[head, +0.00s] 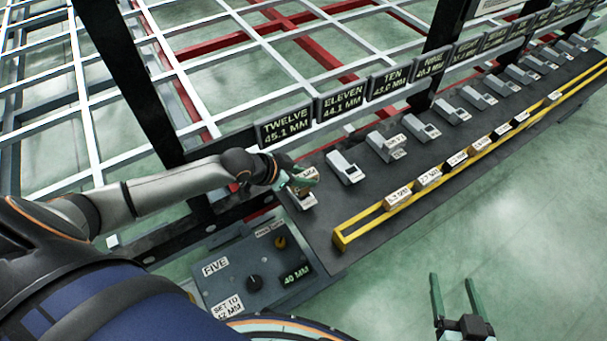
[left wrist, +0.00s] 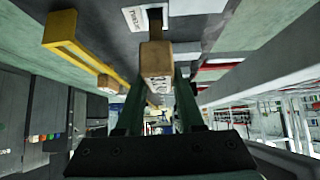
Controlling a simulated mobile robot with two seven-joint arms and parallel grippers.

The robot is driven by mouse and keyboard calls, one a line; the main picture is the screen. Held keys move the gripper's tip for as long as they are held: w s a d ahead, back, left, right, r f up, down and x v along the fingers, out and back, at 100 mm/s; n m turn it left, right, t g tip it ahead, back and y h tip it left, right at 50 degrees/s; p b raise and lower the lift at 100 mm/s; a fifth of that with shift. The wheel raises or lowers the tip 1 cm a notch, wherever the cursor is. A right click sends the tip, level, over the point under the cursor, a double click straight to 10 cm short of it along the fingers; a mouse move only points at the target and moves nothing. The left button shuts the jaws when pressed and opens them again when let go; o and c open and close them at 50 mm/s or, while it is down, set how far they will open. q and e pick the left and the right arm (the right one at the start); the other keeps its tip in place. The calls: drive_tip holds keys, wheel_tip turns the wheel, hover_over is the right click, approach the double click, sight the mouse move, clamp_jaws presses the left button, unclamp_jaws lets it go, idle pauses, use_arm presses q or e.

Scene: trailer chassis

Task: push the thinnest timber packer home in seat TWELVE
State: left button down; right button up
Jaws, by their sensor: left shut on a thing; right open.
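The seat under the TWELVE sign (head: 287,127), which reads 45.1 MM, is a pale grey block (head: 301,204) at the near left end of the dark bench. My left gripper (head: 304,178) is above this seat, shut on a wooden timber packer (left wrist: 156,58). In the left wrist view, the packer sits between the fingers of the left gripper (left wrist: 158,95), with a label on its face. Its far end is at or close to a dark slot in the pale seat (left wrist: 158,17); I cannot tell how deep it is. My right gripper (head: 455,290) is open and empty over the floor.
A yellow rack (head: 345,238) along the bench's front edge holds several labelled packers (head: 398,198). More grey seats (head: 346,168) run up the bench beneath number signs. A control box (head: 225,268) with knobs and a 40 MM display stands at the near end. Floor at right is clear.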

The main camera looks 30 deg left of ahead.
sight(304, 194)
use_arm(q)
drive_tip(key=shift+p, duration=1)
idle(1.5)
drive_tip(key=shift+f+b, duration=1.95)
drive_tip(key=shift+f, duration=0.85)
drive_tip(key=shift+c, duration=2.2)
unclamp_jaws()
drive_tip(key=p+v, duration=0.4)
drive_tip(key=v, duration=0.7)
drive_tip(key=shift+r+p, duration=0.1)
drive_tip(key=shift+p, duration=0.2)
drive_tip(key=shift+s+a+r, duration=0.35)
drive_tip(key=shift+s+r, duration=0.1)
drive_tip(key=shift+r, duration=0.05)
drive_tip(key=shift+d, duration=0.1)
